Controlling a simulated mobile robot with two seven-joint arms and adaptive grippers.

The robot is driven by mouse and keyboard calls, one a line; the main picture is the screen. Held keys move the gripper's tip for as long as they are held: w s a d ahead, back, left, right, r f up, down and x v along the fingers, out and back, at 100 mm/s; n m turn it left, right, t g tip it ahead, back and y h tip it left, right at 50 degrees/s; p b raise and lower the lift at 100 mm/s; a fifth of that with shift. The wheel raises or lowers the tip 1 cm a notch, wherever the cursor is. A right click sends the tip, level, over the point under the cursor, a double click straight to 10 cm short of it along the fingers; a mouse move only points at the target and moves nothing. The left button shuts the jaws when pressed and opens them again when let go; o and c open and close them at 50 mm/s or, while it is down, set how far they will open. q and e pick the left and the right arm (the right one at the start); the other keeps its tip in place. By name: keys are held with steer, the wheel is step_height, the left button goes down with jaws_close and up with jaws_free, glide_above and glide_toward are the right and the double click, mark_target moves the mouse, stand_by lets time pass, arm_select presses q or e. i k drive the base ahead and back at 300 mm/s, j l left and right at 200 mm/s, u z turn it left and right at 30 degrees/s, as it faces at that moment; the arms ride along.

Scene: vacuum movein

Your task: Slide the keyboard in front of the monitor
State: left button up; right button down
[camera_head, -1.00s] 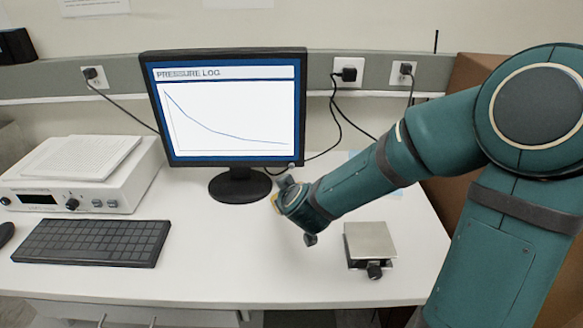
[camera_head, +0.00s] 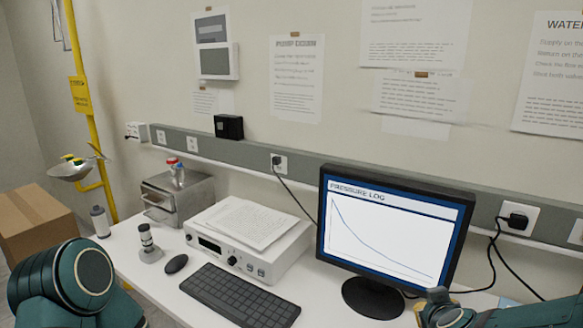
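The black keyboard (camera_head: 240,297) lies on the white bench at the front, to the left of the monitor and in front of a white instrument. The black monitor (camera_head: 388,233) stands on a round base (camera_head: 373,298) and shows a pressure log graph. Part of my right arm (camera_head: 455,312) shows at the bottom right, just right of the monitor base; I cannot make out its fingers there. My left arm (camera_head: 75,283) shows at the bottom left; its gripper is out of the picture. Neither arm visibly touches the keyboard.
The white instrument (camera_head: 247,239) carries papers. A metal box (camera_head: 177,194) stands behind. Cables (camera_head: 497,250) hang right of the monitor. A cardboard box (camera_head: 37,222) stands at far left.

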mark_target(243, 304)
steer(key=k+l, duration=0.15)
steer(key=k, duration=0.3)
steer(key=k+l, duration=0.2)
steer(key=k, duration=0.2)
